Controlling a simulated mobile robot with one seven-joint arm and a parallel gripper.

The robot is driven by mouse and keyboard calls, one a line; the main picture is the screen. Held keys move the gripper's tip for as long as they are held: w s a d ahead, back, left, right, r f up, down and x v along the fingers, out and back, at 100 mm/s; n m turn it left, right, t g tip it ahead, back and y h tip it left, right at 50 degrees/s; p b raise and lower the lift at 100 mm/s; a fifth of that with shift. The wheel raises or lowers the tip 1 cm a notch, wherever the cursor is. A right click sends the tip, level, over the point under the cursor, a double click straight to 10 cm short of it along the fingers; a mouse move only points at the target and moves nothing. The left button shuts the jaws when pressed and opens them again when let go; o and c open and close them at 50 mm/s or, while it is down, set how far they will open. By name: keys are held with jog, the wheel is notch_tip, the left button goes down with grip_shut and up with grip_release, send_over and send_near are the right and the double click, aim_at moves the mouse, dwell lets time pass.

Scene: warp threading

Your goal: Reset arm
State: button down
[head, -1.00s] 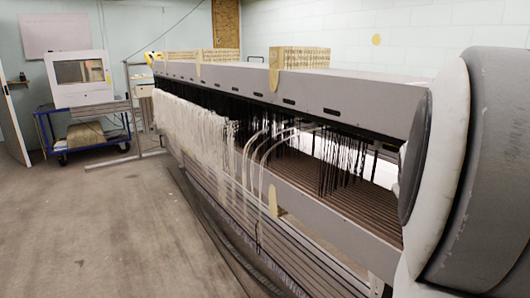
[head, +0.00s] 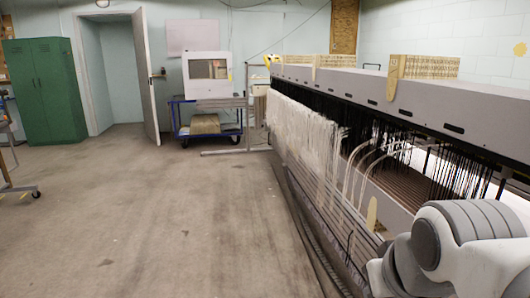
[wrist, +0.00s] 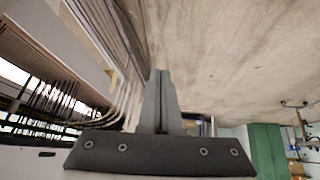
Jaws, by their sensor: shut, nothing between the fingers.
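My gripper (wrist: 160,100) shows in the wrist view with its two grey fingers together and nothing between them. It is apart from the loom, with the floor behind the fingertips. In the head view only my white and grey arm links show at the lower right; the gripper itself is not visible there. The long grey loom (head: 415,107) runs along the right side, with pale warp threads (head: 300,125) hanging at its far part and dark threads nearer. Its frame and threads also show at the left of the wrist view (wrist: 72,45).
A blue cart (head: 180,123) carrying a white box-like machine (head: 206,75) stands at the back wall. A green locker (head: 45,92) and an open door (head: 146,75) are at the back left. The concrete floor (head: 150,215) left of the loom is clear.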

jog(key=s+a+f+g, duration=0.1)
jog(key=s+a+f, duration=0.2)
jog(key=s+a, duration=0.15)
notch_tip(320, 180, up, 20)
jog(key=d+p, duration=0.1)
jog(key=p, duration=1.8)
jog(key=shift+w+y, duration=0.3)
